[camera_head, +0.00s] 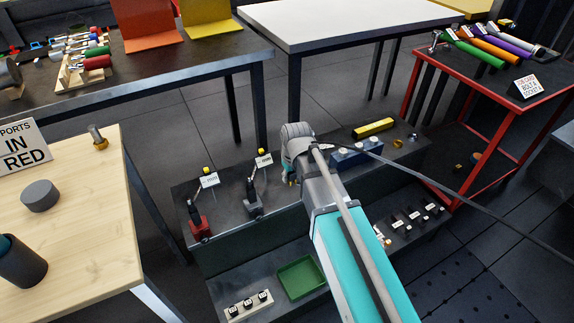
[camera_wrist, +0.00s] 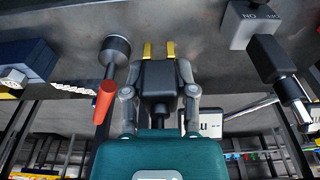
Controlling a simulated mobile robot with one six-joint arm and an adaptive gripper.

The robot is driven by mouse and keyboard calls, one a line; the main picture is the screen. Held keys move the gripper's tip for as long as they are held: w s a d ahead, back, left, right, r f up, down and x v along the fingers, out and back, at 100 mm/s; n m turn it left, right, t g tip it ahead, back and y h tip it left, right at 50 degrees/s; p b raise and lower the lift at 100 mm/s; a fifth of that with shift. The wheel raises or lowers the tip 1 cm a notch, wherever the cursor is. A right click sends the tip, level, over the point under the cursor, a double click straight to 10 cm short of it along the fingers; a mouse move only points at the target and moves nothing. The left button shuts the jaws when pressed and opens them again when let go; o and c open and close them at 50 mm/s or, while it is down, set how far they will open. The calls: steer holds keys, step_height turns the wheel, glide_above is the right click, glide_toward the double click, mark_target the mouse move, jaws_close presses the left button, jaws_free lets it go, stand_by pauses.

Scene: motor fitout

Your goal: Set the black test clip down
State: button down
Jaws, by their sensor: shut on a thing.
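My gripper (camera_head: 291,166) is over the dark bench's upper surface, beside the labelled black post. In the wrist view its grey fingers (camera_wrist: 159,72) are closed on the sides of a black block, which I take for the black test clip (camera_wrist: 158,78). Two yellow prongs stick out past it. In the head view the clip is mostly hidden by my gripper. I cannot tell whether it touches a surface.
The dark bench (camera_head: 228,188) holds a red device (camera_head: 200,229) and a black device (camera_head: 253,206) with tags, a blue block (camera_head: 345,158) and a yellow bar (camera_head: 373,128). Its lower shelf has a green tray (camera_head: 301,277). A cable crosses to the right.

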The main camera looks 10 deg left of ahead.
steer(key=s, duration=0.1)
steer(key=s+r, duration=0.1)
steer(key=s+d+p, duration=0.1)
steer(key=shift+r, duration=0.25)
steer(key=shift+s, duration=0.15)
stand_by(1.0)
